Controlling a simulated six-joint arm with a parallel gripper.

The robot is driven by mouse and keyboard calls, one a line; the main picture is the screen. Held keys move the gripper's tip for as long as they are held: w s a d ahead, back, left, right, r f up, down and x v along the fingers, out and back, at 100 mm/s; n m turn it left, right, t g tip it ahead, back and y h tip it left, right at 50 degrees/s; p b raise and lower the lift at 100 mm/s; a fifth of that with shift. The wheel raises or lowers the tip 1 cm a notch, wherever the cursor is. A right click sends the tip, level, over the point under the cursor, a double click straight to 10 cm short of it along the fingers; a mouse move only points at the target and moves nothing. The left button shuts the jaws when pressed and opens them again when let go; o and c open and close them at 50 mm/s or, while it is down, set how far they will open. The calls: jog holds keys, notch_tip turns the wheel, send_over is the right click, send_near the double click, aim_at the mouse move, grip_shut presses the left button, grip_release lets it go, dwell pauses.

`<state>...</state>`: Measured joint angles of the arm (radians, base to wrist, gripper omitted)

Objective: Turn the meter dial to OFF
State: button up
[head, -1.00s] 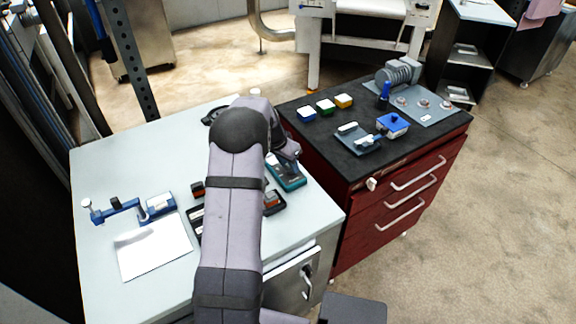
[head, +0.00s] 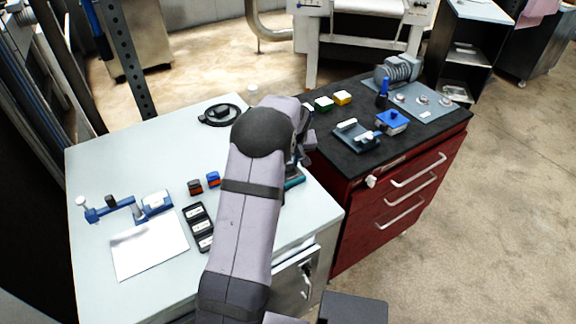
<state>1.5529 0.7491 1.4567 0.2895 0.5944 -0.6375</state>
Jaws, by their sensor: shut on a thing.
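The teal meter (head: 294,180) lies on the light worktable near its right edge. My arm covers most of it, and only a teal strip of its right side shows. Its dial and the dial's setting are hidden. My gripper (head: 298,163) is over the meter, partly hidden behind my wrist. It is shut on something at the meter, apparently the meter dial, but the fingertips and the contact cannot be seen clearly.
On the worktable (head: 110,175) are a black slotted tray (head: 198,228), orange-black (head: 195,187) and blue (head: 213,178) blocks, a blue clamp-like tool (head: 125,207), a white sheet (head: 150,247) and a black round item (head: 219,115). A red cabinet (head: 385,215) adjoins at right.

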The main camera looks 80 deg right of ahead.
jog(key=shift+s+d+n+t+y+b, duration=0.1)
jog(key=shift+n+t+y+b, duration=0.15)
jog(key=shift+n+b, duration=0.65)
jog(key=shift+s+n+t+y+b, duration=0.15)
jog(key=shift+n+t+b, duration=0.2)
jog(key=shift+n+b, duration=0.55)
jog(key=shift+w+n, duration=0.1)
jog(key=shift+n, duration=0.2)
jog(key=o, duration=1)
jog(key=shift+o, duration=0.2)
jog(key=b+v, duration=0.1)
jog(key=v, duration=0.6)
jog(key=shift+r, duration=0.25)
